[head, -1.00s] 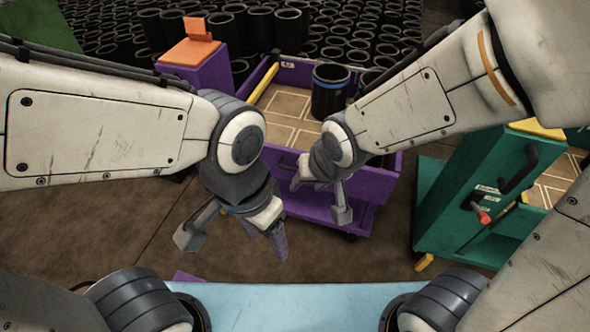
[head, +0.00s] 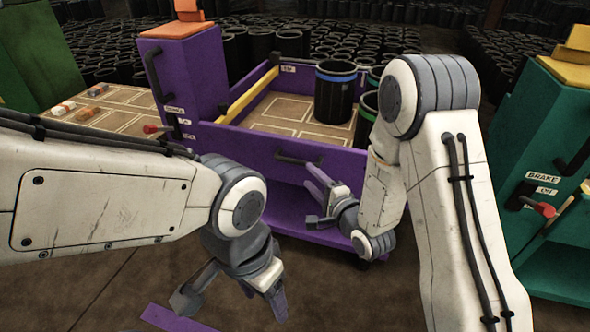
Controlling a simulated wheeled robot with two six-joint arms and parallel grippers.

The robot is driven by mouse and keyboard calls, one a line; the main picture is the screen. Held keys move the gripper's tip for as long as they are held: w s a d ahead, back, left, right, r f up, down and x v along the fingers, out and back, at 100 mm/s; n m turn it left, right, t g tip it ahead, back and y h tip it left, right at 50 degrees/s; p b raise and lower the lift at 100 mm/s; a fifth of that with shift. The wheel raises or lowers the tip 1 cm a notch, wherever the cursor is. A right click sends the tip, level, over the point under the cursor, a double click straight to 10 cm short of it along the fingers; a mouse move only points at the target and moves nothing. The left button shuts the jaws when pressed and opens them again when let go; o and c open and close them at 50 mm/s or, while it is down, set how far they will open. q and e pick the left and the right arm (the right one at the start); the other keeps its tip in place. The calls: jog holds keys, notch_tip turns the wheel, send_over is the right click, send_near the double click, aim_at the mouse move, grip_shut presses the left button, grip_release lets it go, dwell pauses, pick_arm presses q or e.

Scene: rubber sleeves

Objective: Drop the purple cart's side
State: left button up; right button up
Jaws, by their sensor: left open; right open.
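The purple cart (head: 240,148) stands ahead with its front side (head: 345,170) upright. A dark bar handle (head: 298,160) is on that side's upper part. My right gripper (head: 320,203) is open and empty in front of the side, just below and right of the handle. I cannot tell whether it touches the panel. My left gripper (head: 235,298) is open and empty, low over the floor in front of the cart's left end. A red-knobbed lever (head: 158,128) with small labels is on the cart's purple post (head: 185,75). My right arm hides the cart's right end.
Black sleeves with blue (head: 335,95) and green (head: 368,108) bands stand in the cart. A teal cart (head: 535,130) with a brake lever (head: 540,207) is at the right. Many black sleeves fill the background. Open floor lies below the purple cart.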

aim_at(297, 164)
jog(key=b+x, duration=0.1)
jog(key=x, duration=0.8)
jog(key=shift+w+a+b, duration=0.1)
jog(key=shift+w+b, duration=0.1)
jog(key=shift+b, duration=0.2)
grip_shut()
dwell(0.9)
